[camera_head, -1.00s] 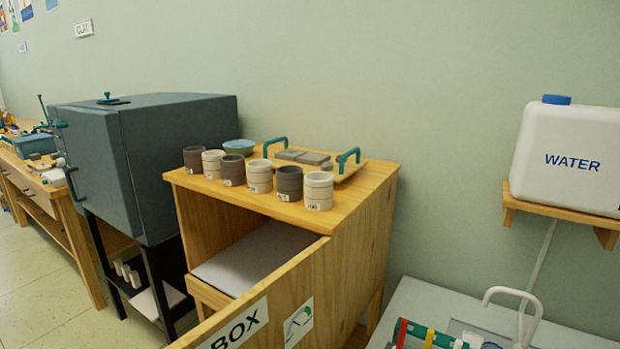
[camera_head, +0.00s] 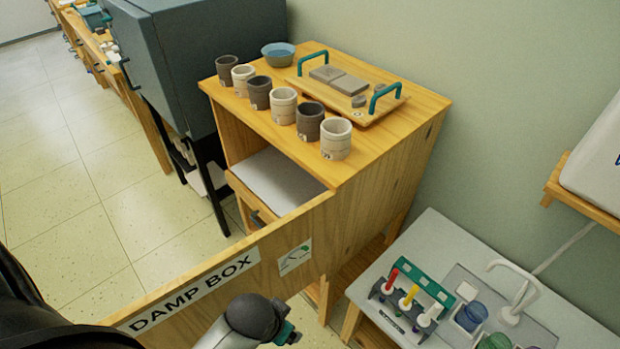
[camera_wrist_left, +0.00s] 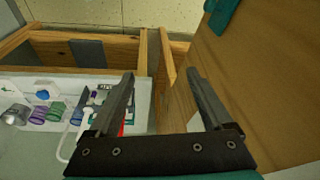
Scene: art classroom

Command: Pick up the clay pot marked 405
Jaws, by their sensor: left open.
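Several clay pots, dark and pale in turn, stand upright in a row along the front edge of the damp box top (camera_head: 405,158). They run from a dark pot (camera_head: 227,69) at the far left to a pale pot (camera_head: 336,139) at the near right; between them are a pale pot (camera_head: 243,80), a dark pot (camera_head: 260,93), another pale pot (camera_head: 284,106) and another dark pot (camera_head: 309,122). Their small labels are too small to read, so I cannot tell which is 405. My left gripper (camera_wrist_left: 161,76) is open and empty in the left wrist view, with no pot there.
A wooden tray (camera_head: 372,113) with teal handles and grey slabs sits behind the pots, beside a blue bowl (camera_head: 278,56). The open DAMP BOX door (camera_head: 215,277) juts toward me. A grey kiln (camera_head: 190,70) stands left; a sink table (camera_head: 405,253) stands right.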

